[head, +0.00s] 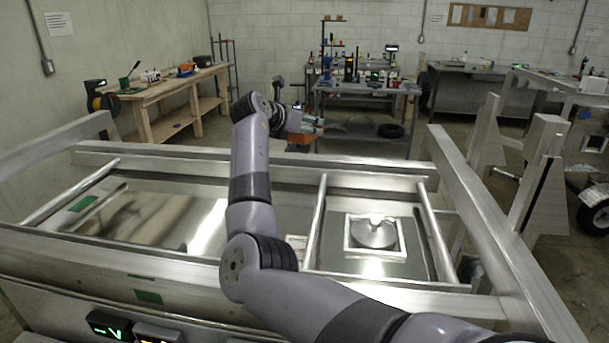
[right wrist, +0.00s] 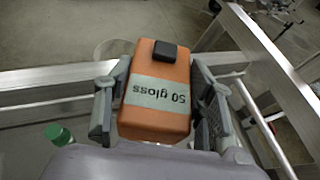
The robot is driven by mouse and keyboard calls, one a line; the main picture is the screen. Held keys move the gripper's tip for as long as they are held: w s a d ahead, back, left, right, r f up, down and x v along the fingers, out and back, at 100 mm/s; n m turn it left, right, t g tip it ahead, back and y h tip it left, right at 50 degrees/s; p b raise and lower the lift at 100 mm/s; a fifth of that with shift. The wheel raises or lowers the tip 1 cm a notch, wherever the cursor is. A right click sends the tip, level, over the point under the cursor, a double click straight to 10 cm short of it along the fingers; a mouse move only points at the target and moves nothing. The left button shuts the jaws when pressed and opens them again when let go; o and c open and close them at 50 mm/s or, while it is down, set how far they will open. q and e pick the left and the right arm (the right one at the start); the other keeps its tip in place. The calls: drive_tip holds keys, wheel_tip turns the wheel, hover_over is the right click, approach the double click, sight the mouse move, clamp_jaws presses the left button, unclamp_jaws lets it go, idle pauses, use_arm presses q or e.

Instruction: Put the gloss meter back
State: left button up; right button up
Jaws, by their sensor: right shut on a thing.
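The gloss meter (right wrist: 157,92) is an orange box with a black button on top and a pale label reading "50 gloss", upside down in the right wrist view. My right gripper (right wrist: 160,98) is shut on it, with one grey finger against each side. In the head view my right arm reaches over the trailer frame. The right gripper (head: 312,126) is small there, near the far rail, with an orange patch, likely the gloss meter (head: 301,140), just below it. My left gripper is not in view.
The aluminium trailer frame (head: 380,178) has raised rails and cross bars. A square white frame with a round disc (head: 374,233) lies in its right bay. A lit green display (head: 109,325) is at the near left. A wooden bench (head: 165,90) and a cluttered metal table (head: 365,88) stand behind.

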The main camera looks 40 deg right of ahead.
wheel_tip(320, 180, down, 13)
drive_tip(key=p, duration=0.2)
drive_tip(key=shift+f, duration=0.15)
drive_tip(key=shift+p, duration=0.3)
drive_tip(key=shift+f, duration=0.55)
drive_tip(key=o, duration=1.5)
drive_tip(key=shift+c, duration=0.2)
